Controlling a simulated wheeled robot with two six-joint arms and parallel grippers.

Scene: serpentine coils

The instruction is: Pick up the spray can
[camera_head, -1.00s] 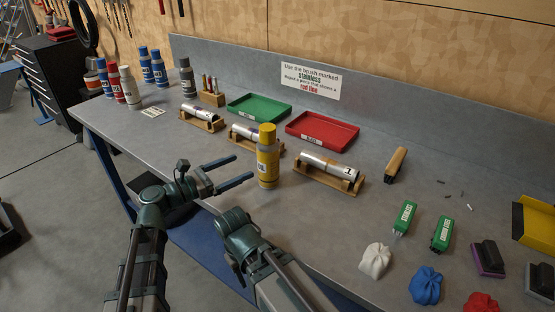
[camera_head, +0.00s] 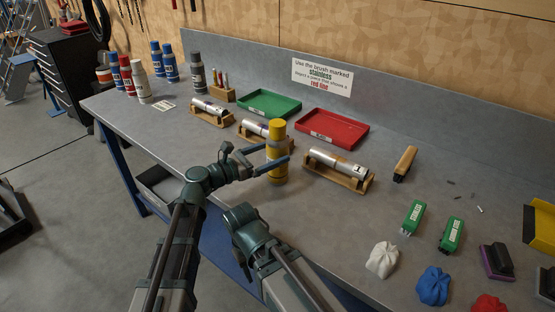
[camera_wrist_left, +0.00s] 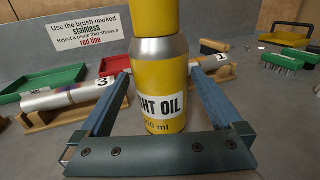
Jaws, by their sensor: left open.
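The yellow spray can (camera_head: 277,160) with a grey shoulder stands upright on the workbench. In the left wrist view the can (camera_wrist_left: 160,85) is large and close, its label partly reading "HT OIL". My left gripper (camera_head: 276,154) is open around the can, with one finger on each side of it. In the left wrist view the fingers of the gripper (camera_wrist_left: 158,95) flank the can with a gap on both sides. My right arm shows low in the head view, but its jaws cannot be made out.
Metal tubes on wooden cradles stand close by, one right of the can (camera_head: 340,165) and one behind it. A green tray (camera_head: 268,103) and a red tray (camera_head: 334,126) lie further back. Brushes and cloth bags lie at the right. Several other cans stand at the far left.

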